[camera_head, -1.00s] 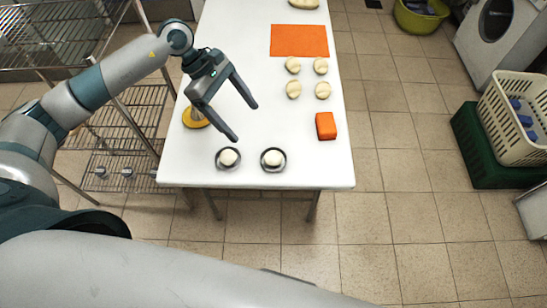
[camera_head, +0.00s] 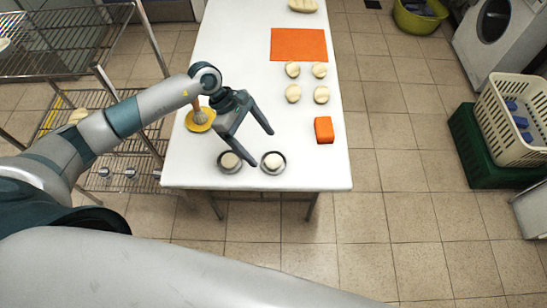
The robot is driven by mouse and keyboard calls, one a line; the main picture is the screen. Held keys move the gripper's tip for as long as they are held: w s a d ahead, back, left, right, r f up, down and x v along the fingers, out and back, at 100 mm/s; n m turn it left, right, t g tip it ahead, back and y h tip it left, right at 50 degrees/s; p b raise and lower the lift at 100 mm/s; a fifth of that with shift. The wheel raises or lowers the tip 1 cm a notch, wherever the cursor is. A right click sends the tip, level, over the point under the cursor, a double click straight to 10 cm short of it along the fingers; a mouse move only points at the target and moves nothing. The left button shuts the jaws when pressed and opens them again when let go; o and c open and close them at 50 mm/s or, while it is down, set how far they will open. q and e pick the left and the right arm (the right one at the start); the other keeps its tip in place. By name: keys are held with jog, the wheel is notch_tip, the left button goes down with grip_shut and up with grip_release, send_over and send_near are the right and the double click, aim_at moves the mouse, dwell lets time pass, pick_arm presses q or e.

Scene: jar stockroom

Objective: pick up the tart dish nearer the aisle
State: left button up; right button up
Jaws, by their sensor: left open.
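Two small dark round tart dishes stand near the front edge of the white table, each with a pale dough ball in it. The left dish (camera_head: 228,172) and the right dish (camera_head: 274,173) are a short gap apart. My left gripper (camera_head: 263,148) is open and empty, with its fingers pointing right and toward the front. The near fingertip shows between the dishes, close to the right dish's left rim; I cannot tell its height. The far fingertip is behind the right dish. My right gripper is not in view.
An orange block (camera_head: 324,130) lies near the table's right edge. Several dough balls (camera_head: 293,93) and an orange mat (camera_head: 299,45) lie further back. A yellow dish (camera_head: 201,120) with a tool is left of my gripper. Open floor runs right of the white table (camera_head: 310,178).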

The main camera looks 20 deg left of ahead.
aim_at(279, 166)
pick_arm(q)
jog(key=x, duration=0.2)
jog(key=shift+d+f+p, duration=0.15)
jog(key=shift+d+p, duration=0.05)
jog(key=shift+p, duration=0.15)
jog(key=shift+s+d+f, duration=0.1)
jog(key=shift+d+f, duration=0.05)
jog(key=shift+f, duration=0.35)
jog(key=shift+d+f+p, duration=0.5)
jog(key=shift+f+p, duration=0.05)
jog(key=shift+p, duration=0.35)
jog(key=p+x, duration=0.1)
jog(key=x, duration=0.2)
jog(key=shift+w, duration=0.25)
jog(key=shift+d+f+p, duration=0.1)
jog(key=shift+f+p, duration=0.2)
jog(key=shift+f, duration=0.15)
jog(key=c, duration=1.1)
